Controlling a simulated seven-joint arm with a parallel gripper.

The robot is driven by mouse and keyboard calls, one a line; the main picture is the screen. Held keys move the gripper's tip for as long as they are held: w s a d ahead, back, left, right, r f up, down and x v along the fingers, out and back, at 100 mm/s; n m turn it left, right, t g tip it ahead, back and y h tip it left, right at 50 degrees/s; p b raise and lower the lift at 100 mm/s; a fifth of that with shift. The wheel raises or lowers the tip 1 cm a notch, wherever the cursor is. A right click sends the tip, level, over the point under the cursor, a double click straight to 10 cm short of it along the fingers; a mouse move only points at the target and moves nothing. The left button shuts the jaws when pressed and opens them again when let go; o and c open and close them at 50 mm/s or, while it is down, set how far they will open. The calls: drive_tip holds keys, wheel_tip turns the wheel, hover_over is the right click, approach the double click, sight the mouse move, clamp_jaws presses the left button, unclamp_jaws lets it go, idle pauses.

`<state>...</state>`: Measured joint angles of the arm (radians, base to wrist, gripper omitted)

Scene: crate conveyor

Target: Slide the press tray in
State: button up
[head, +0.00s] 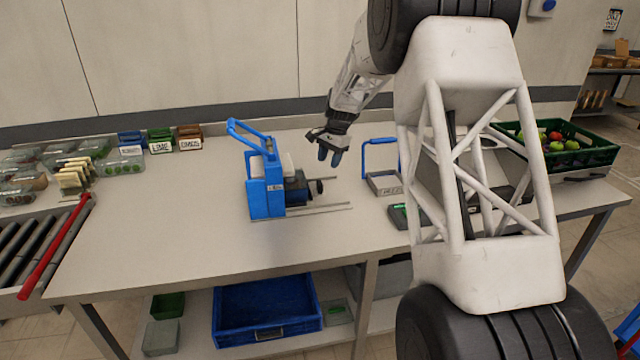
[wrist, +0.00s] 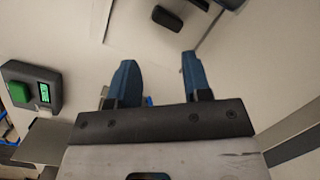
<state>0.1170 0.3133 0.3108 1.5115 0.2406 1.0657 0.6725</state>
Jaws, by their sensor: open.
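The blue press (head: 265,192) stands upright on the middle of the table, its blue lever raised. A dark block with a round black knob (head: 318,187) sticks out of its right side above two thin metal rails (head: 320,209). I take this block to be the press tray, but cannot tell how far out it sits.
A blue-handled frame with a label (head: 384,184) stands right of the press. A device with a green button (wrist: 30,90) is at left in the wrist view. A green crate of fruit (head: 565,150) is at the far right. Labelled bins (head: 160,141) stand back left. Left-front table is clear.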

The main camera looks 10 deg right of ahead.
sight(319, 182)
drive_tip(key=a+n, duration=0.1)
drive_tip(key=n, duration=0.2)
drive_tip(key=a+f+n+h, duration=0.1)
drive_tip(key=n, duration=0.3)
drive_tip(key=a+n+h, duration=0.1)
drive_tip(key=n, duration=0.2)
drive_tip(key=shift+w+f, duration=0.25)
drive_tip(key=shift+f, duration=0.15)
drive_tip(key=shift+f, duration=0.2)
drive_tip(key=shift+f, duration=3.75)
drive_tip(key=shift+c, duration=0.3)
clamp_jaws()
drive_tip(key=shift+a, duration=0.1)
